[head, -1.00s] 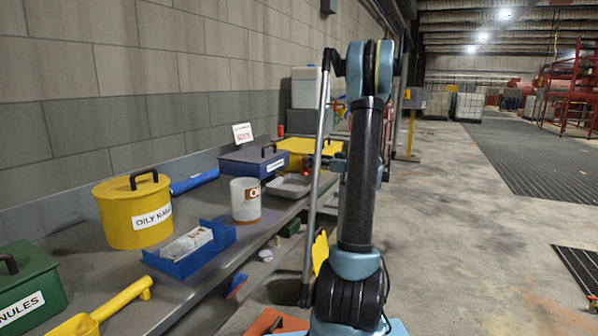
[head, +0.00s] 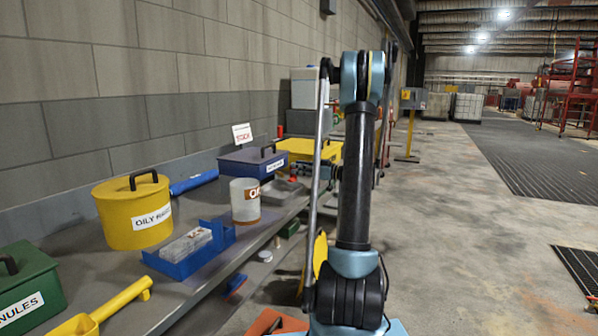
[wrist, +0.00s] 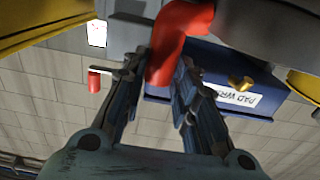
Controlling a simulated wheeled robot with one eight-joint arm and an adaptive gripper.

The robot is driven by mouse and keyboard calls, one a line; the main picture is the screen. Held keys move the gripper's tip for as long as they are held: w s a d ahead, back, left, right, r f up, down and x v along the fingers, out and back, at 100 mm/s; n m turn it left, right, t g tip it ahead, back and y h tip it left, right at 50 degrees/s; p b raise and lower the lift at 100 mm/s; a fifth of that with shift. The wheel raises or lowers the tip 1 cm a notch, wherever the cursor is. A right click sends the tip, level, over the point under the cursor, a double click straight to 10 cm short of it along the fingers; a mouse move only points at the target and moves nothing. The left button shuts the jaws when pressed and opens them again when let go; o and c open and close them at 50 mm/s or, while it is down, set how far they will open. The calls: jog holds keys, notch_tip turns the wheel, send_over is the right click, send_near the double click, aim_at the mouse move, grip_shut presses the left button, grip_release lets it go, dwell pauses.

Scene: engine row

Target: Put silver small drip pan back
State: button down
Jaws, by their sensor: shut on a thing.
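The silver small drip pan (head: 282,187) shows in the head view near the right edge of the bench, in front of the blue lidded box. My arm hides part of its surroundings, and whether it touches the bench is unclear. In the wrist view, a grey surface that looks like the pan (wrist: 265,22) fills the upper right, with a red grip piece (wrist: 178,40) beside it. My gripper (wrist: 165,62) is shut on this red piece, one finger on each side. The fingers are hard to make out in the head view.
The blue box (head: 252,161) and a yellow box (head: 305,148) stand behind the pan. A white-and-brown container (head: 245,202) stands to its left. A blue tray (head: 190,252), yellow oily rags can (head: 133,212) and green box (head: 28,282) are nearer. Open floor lies right.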

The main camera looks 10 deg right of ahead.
jog(key=c, duration=1.2)
grip_release()
jog(key=shift+f, duration=0.1)
jog(key=shift+c, duration=0.2)
